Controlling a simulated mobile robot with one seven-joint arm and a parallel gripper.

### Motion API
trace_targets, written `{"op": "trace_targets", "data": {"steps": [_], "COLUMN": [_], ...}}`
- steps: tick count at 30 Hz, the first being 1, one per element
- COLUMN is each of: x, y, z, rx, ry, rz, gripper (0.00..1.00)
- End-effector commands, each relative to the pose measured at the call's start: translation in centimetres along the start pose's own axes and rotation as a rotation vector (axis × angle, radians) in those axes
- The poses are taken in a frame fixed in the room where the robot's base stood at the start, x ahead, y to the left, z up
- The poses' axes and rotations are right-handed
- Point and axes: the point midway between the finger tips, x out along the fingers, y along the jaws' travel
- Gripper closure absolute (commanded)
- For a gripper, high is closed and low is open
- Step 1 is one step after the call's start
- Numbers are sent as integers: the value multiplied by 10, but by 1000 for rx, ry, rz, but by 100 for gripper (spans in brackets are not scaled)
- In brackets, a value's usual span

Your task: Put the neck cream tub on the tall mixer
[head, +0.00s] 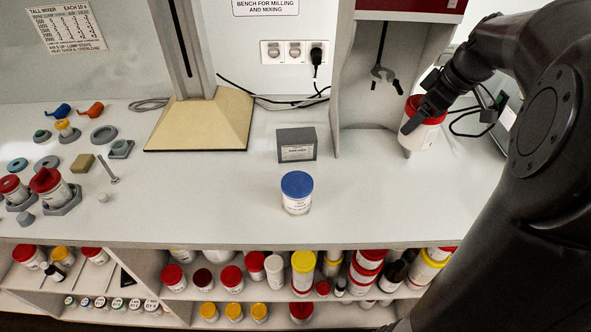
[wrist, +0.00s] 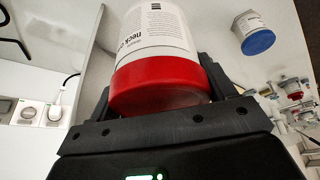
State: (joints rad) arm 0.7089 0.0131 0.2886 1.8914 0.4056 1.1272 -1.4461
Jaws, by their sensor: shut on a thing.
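My gripper (head: 420,112) is shut on the neck cream tub (head: 426,136), a white tub with a red lid, at the right of the bench beside the grey cabinet. In the wrist view the tub (wrist: 165,30) sits between the fingers, its label partly showing "neck c". I cannot tell whether its base touches the bench. A tall stand with a dark-slotted column and a cream sloped base (head: 200,122) stands at the back left; a sign headed "Tall mixer" (head: 68,27) hangs left of it. The stand's top is out of view.
A blue-lidded tub (head: 297,198) and a small grey box (head: 297,146) stand mid-bench. The grey cabinet (head: 347,80) with a hanging wrench rises left of my gripper. Red-lidded tubs (head: 50,190) and small parts crowd the left. Cables run along the wall. Shelves below hold several tubs.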

Motion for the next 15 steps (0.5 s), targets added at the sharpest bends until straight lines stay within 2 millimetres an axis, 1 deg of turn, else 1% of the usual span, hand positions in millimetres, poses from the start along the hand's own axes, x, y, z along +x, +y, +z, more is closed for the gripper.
{"op": "trace_targets", "data": {"steps": [1,6,10,15], "x": [4,19,34,57], "y": [-10,-40,-58,-79], "z": [-21,-75,-110,-151], "rx": [-67,-225,-277,-277], "ry": [3,8,10,9], "rz": [-27,-94,-115,-116], "gripper": [54,54,54,54]}}
